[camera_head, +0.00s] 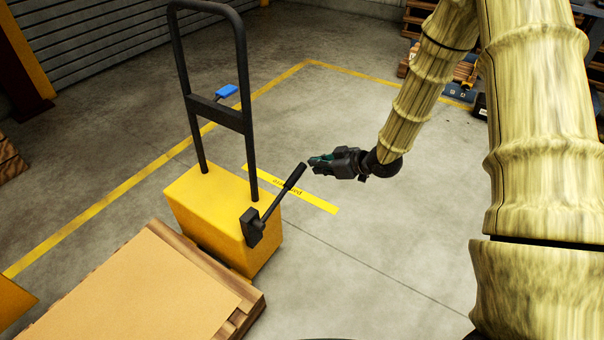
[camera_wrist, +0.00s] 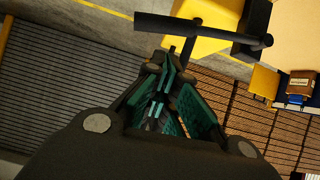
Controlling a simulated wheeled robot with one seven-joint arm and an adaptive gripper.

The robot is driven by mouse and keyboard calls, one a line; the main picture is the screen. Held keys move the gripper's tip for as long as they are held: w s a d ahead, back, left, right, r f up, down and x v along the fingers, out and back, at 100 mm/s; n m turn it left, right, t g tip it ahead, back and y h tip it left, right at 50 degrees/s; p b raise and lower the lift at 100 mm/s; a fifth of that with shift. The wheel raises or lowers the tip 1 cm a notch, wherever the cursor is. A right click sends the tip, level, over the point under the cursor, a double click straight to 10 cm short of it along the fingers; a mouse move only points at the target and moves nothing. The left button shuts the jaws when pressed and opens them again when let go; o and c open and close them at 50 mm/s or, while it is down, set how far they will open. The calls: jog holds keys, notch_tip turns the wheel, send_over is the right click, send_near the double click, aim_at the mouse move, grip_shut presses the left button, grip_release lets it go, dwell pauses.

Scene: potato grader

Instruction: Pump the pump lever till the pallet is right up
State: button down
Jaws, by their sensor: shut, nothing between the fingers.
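The pump lever (camera_head: 281,198) is a black bar with a thick grip, on a black block at the side of a yellow pallet truck body (camera_head: 205,215). It slants up and to the right. My gripper (camera_head: 312,162) is shut and empty, its fingertips close to the upper end of the lever; I cannot tell whether they touch. In the wrist view the lever (camera_wrist: 190,27) crosses just beyond the shut green fingers of my gripper (camera_wrist: 168,68). The pallet (camera_head: 245,310) is wooden, topped by a tan board, at the bottom left. Its height above the floor is hard to tell.
A tall black handle frame (camera_head: 245,85) rises from the yellow body. A small blue object (camera_head: 226,91) shows behind it. Yellow lines (camera_head: 130,205) mark the concrete floor. The floor right of the lever is clear. Wooden stacks stand at the far right.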

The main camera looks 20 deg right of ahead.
jog(key=shift+n+t+h, duration=0.3)
jog(key=shift+n+h, duration=0.2)
jog(key=shift+h, duration=0.2)
jog(key=s+r, duration=0.1)
jog(key=r, duration=0.1)
jog(key=s+r+b, duration=0.1)
jog(key=s+r, duration=0.1)
jog(key=shift+a, duration=0.4)
jog(key=shift+w+f, duration=0.1)
jog(key=shift+f, duration=0.05)
jog(key=b, duration=0.4)
send_over(298, 169)
jog(key=s+a, duration=0.1)
jog(key=s, duration=0.3)
notch_tip(298, 169, down, 6)
jog(key=r, duration=0.1)
jog(key=shift+w+f+b, duration=0.25)
jog(key=shift+f+b, duration=0.05)
jog(key=shift+f, duration=0.7)
jog(key=shift+w+f+b, duration=0.25)
jog(key=shift+f+b, duration=0.05)
jog(key=shift+f, duration=0.7)
